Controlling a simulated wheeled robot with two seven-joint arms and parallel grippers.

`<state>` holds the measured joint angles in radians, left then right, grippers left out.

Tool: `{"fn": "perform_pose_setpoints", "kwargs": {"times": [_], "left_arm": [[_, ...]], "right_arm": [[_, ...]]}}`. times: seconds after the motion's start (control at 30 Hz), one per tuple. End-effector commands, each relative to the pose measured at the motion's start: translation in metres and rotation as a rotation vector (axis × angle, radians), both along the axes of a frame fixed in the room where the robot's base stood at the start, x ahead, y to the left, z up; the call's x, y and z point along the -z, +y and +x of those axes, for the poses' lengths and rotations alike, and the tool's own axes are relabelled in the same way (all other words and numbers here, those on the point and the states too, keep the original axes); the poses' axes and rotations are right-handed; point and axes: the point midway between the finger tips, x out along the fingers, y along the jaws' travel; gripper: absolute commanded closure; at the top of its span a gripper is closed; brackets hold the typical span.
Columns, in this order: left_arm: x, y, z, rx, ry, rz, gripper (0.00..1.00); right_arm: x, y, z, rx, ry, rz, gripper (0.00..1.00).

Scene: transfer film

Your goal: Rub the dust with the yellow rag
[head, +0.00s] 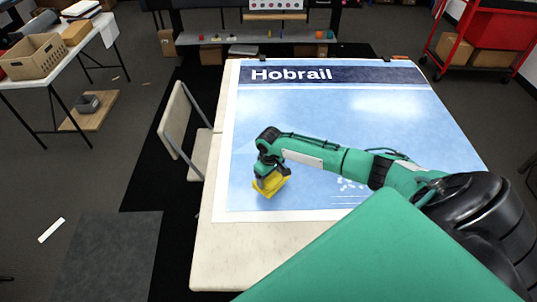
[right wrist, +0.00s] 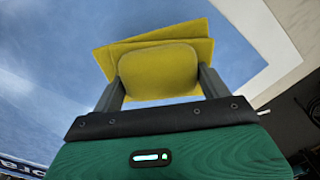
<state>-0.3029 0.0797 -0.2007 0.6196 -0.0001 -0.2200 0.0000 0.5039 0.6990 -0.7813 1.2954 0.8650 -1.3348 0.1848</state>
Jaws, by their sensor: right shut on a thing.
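The yellow rag (head: 268,188) is in my right gripper (head: 270,177), over the lower left part of the blue poster (head: 300,110) on the table. In the right wrist view the rag (right wrist: 158,70) is a folded yellow pad between the two dark fingers of the right gripper (right wrist: 160,84), which are shut on it. I cannot tell whether the rag touches the poster. I cannot make out dust for certain; pale, hazy patches show on the poster. My left gripper is not in view.
The pale table (head: 232,262) has a bare strip at its near left. A chair (head: 178,120) stands at its left side. A side table with a crate (head: 34,56) is at the far left, and a red cart (head: 480,38) at the far right.

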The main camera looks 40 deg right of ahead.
Motion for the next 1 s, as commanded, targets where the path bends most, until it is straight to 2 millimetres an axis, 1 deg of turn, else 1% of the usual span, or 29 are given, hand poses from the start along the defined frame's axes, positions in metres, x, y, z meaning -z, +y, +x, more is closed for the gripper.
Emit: {"fn": "perform_pose_setpoints", "kwargs": {"times": [0.03, 0.3, 0.37, 1.0], "left_arm": [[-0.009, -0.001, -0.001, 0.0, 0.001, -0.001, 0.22], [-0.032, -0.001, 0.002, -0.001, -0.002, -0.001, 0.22], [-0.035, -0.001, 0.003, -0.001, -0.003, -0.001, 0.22], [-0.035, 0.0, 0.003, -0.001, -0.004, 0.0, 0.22]], "right_arm": [[-0.01, 0.0, 0.0, 0.0, 0.0, 0.0, 0.41], [-0.033, -0.004, 0.001, 0.002, 0.0, 0.0, 0.41], [-0.035, -0.004, 0.002, 0.002, 0.0, 0.0, 0.41], [-0.037, -0.004, 0.002, 0.002, -0.001, 0.0, 0.41]]}}
